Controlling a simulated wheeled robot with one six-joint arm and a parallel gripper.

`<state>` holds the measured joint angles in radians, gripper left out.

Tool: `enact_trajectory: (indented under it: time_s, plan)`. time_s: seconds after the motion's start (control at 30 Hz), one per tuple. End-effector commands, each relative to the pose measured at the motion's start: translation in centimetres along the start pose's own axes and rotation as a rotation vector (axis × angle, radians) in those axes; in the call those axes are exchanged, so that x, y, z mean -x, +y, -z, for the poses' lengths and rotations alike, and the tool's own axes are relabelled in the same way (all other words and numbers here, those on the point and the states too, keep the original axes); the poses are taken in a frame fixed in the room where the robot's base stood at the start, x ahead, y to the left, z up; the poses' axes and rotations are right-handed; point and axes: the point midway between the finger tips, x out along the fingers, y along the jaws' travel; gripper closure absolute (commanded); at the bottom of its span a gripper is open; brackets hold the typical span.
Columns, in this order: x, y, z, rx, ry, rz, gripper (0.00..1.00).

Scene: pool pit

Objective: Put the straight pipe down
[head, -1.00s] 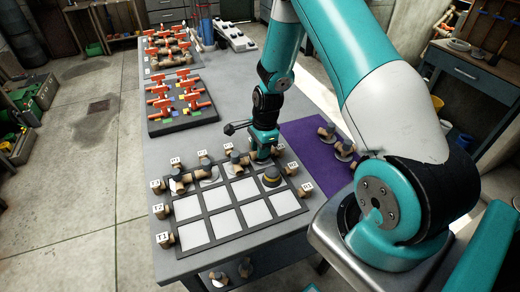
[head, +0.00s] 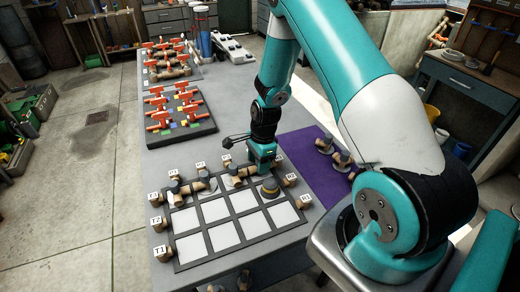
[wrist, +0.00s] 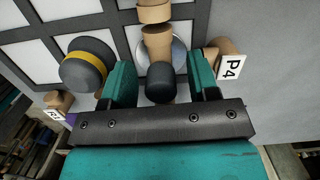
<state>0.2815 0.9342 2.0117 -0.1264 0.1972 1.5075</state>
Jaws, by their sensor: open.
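My gripper (head: 262,166) is at the back row of a dark-framed grid board (head: 243,243) with pale cells. In the wrist view its jaws (wrist: 162,80) are open, one on each side of a tan pipe piece (wrist: 157,42) with a dark rounded end (wrist: 160,83). This looks like the straight pipe. Gaps show between the piece and both fingers. In the head view my gripper hides most of it.
A dark cap with a yellow band (head: 270,188) stands close to one finger; it also shows in the wrist view (wrist: 87,65). Other tan fittings (head: 178,187) stand along the back row. A purple mat (head: 312,163) holds fittings at right. The front cells are empty.

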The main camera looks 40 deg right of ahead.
Motion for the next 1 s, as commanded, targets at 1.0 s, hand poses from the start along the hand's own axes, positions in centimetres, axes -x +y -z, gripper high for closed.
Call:
enact_trajectory:
  time_s: [1.0]
  plan:
    - [21.7, 10.5, -15.4, 1.194, -0.117, 0.090, 0.45]
